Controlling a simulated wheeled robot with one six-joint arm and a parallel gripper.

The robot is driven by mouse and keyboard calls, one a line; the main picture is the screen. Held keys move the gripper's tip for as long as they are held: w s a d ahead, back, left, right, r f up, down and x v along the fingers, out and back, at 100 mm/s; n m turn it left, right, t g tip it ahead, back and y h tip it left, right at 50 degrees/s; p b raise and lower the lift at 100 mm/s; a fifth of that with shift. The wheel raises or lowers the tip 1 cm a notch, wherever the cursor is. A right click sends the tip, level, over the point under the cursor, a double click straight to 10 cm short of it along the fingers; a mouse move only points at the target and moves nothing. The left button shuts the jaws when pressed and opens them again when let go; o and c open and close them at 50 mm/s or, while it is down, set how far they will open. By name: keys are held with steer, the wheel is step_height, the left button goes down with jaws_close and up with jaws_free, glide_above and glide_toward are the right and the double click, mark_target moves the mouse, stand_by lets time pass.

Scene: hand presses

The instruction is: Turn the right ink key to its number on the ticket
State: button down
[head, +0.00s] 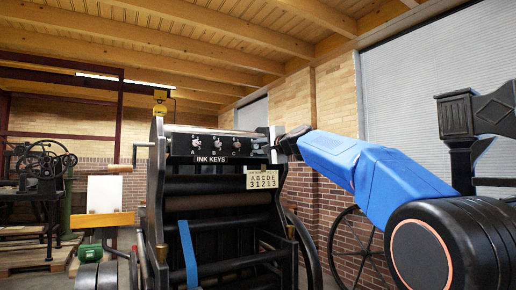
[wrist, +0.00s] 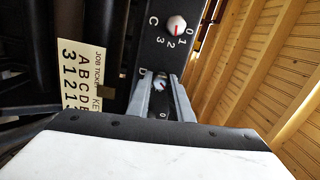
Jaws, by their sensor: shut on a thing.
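The ink key panel (head: 216,147) runs across the top of the black press. Keys A, B and C show in the head view; my gripper (head: 284,142) hides the panel's right end. In the wrist view my gripper (wrist: 158,78) has its two grey fingers either side of a small pale knob with a red mark (wrist: 160,84), beside a letter that looks like D, and is shut on it. The number its mark points to is unclear. Key C (wrist: 176,26) is free, with 0 to 3 around it. The ticket (head: 262,181) reads A B C D E over 3 1 2 1 3.
My blue arm reaches in from the right. The press's large wheel (head: 355,245) stands below it, and a dark iron press (head: 478,125) is at far right. A blue strap (head: 187,255) hangs at the press front. The ticket (wrist: 78,75) sits close to the gripper.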

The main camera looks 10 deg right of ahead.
stand_by(0.4)
steer(key=c, duration=1.6)
jaws_free()
steer(key=v, duration=1.7)
steer(key=shift+s+d+f, duration=0.1)
steer(key=shift+s, duration=0.1)
